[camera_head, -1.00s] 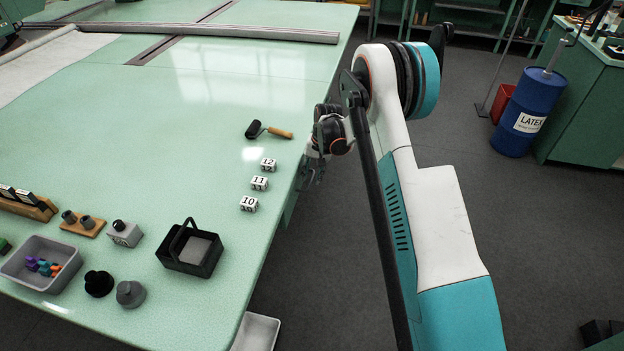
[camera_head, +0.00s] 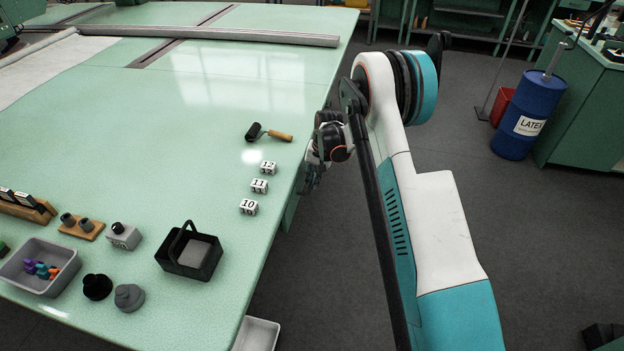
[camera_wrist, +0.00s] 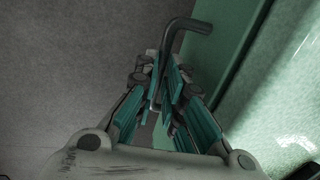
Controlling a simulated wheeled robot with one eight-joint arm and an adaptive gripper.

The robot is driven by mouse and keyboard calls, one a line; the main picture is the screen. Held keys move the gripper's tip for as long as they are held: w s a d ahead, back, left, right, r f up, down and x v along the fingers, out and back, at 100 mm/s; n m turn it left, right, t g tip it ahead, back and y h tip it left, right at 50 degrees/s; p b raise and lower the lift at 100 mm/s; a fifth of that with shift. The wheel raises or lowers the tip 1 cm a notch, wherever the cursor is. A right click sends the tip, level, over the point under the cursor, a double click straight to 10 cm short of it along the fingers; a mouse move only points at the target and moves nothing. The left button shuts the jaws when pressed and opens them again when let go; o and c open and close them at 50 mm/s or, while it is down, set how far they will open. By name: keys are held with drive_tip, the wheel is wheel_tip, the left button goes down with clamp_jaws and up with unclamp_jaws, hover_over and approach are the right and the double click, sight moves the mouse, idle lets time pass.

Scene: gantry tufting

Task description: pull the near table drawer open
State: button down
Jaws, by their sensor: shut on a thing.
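My gripper (camera_head: 310,182) is low beside the right edge of the green table (camera_head: 215,120), mostly behind my own arm in the head view. In the wrist view, my gripper (camera_wrist: 168,100) is shut on a dark bar handle (camera_wrist: 186,24). The handle's bent end shows beyond the fingers and meets a green front (camera_wrist: 203,48), which I take to be the drawer. I cannot tell from these views whether the drawer stands out from the table.
Numbered white blocks (camera_head: 260,186) and a roller (camera_head: 270,133) lie near the table's right edge. A black basket (camera_head: 189,256) stands nearer. A pale tray (camera_head: 256,334) juts out below the edge. The floor to the right is open up to a blue barrel (camera_head: 529,114).

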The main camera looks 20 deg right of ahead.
drive_tip(key=s+d, duration=0.5)
drive_tip(key=d, duration=0.4)
drive_tip(key=s+d+b, duration=0.1)
drive_tip(key=s+d, duration=0.4)
drive_tip(key=d, duration=0.4)
drive_tip(key=shift+s+d, duration=0.2)
drive_tip(key=shift+s, duration=0.1)
drive_tip(key=c, duration=1.7)
unclamp_jaws()
drive_tip(key=r, duration=0.4)
drive_tip(key=d+r, duration=0.1)
drive_tip(key=r, duration=0.3)
drive_tip(key=s+d+r, duration=0.1)
drive_tip(key=r, duration=0.2)
drive_tip(key=shift+r, duration=0.4)
